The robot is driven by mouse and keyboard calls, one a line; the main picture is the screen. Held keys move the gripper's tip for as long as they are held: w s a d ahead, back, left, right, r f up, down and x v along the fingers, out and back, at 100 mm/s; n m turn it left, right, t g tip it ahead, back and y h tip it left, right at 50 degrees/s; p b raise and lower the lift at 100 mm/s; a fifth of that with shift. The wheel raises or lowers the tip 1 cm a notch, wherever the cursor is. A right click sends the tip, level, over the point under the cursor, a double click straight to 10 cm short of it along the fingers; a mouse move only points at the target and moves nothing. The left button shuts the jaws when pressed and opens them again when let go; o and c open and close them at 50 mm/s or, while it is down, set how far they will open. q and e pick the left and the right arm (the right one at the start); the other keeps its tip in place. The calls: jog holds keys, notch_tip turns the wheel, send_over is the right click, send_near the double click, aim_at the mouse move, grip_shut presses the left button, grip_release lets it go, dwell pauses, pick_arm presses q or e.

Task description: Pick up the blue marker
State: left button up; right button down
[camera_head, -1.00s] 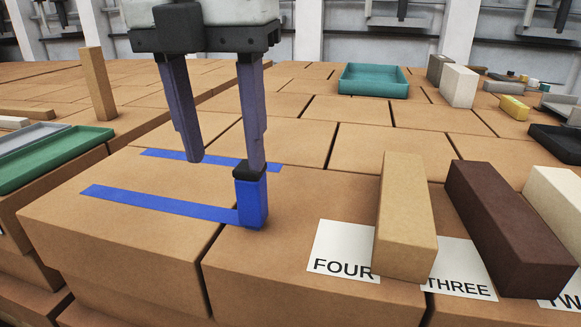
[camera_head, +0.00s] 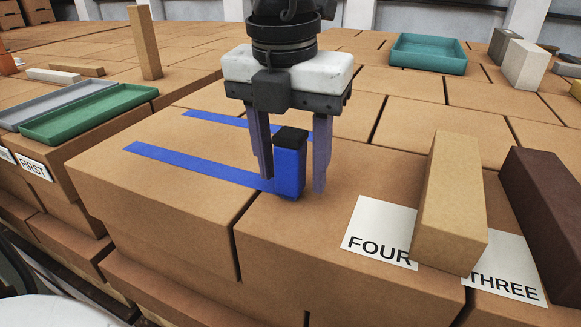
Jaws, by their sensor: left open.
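The blue marker (camera_head: 289,172) is a blue upright block with a black top. It stands on the brown brick surface at the right end of the nearer of two flat blue strips. My left gripper (camera_head: 292,184) is open and points down. Its fingers show on the left and right of the marker, with a small gap visible on each side. Whether the marker is fully between them in depth, I cannot tell. My right gripper is not in view.
A tan brick (camera_head: 449,205) stands on the FOUR card (camera_head: 383,228), with a dark brown brick (camera_head: 550,215) to its right. A teal tray (camera_head: 428,54) lies behind. A green tray (camera_head: 88,113) and a tall tan block (camera_head: 145,42) are at the left. The brick surface has seams.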

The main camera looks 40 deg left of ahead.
pick_arm(q)
jog(key=shift+f, duration=0.1)
jog(key=c, duration=1.1)
notch_tip(320, 180, up, 10)
jog(key=shift+r+p, duration=0.1)
jog(key=shift+p, duration=0.25)
jog(key=shift+o, duration=0.9)
